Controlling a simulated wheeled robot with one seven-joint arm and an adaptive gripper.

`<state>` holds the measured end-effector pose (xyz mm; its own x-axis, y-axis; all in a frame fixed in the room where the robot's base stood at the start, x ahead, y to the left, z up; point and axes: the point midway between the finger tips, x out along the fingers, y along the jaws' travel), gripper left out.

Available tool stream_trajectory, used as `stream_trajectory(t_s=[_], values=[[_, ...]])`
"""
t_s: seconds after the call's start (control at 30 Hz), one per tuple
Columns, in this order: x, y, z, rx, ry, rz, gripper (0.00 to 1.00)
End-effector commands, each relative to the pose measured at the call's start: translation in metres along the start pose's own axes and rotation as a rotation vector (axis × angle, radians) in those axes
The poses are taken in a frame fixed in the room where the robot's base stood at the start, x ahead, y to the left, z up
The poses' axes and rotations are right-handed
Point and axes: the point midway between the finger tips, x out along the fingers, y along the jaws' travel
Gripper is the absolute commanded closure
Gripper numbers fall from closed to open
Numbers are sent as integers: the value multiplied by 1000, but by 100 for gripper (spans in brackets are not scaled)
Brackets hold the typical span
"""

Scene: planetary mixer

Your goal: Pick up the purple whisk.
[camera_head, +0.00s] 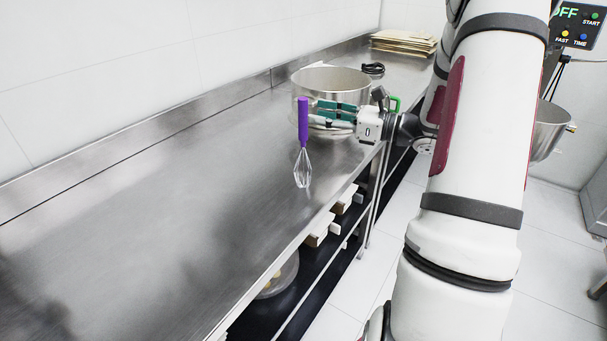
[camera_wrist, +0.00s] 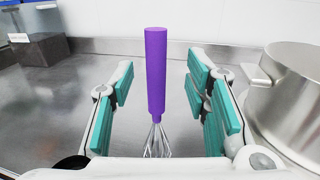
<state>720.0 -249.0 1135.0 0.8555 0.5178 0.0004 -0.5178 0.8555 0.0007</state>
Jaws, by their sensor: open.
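The purple whisk (camera_head: 303,122) is upright, with its purple handle on top and its wire head at the bottom, over the steel counter (camera_head: 150,215). In the wrist view the whisk (camera_wrist: 156,75) stands in the middle, in the space between my two teal-padded fingers, with clear gaps on both sides. My gripper (camera_head: 322,113) is open and empty, level with the handle and just to its right in the head view. The lower wires are partly hidden by my gripper's body in the wrist view.
A large steel pot (camera_head: 335,82) stands behind my gripper and close on the right in the wrist view (camera_wrist: 292,100). A dark cable (camera_head: 372,68) and stacked boards (camera_head: 404,42) lie at the far end. A lower shelf holds boxes. The counter's left part is clear.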

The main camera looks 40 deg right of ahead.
Motion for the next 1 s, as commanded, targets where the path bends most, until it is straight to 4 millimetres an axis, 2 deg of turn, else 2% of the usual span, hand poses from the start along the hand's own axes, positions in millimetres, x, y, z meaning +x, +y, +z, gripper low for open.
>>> stream_trajectory(t_s=[0.17,0.43,0.67,0.7,0.87,0.9,1.0], values=[[12,2,0,0,0,2,57],[48,5,0,-2,0,2,57],[53,4,0,-1,-1,0,57],[52,4,0,-1,-1,0,59],[52,4,0,-1,0,0,96],[52,4,0,-1,0,0,100],[52,4,0,-1,-1,0,100]])
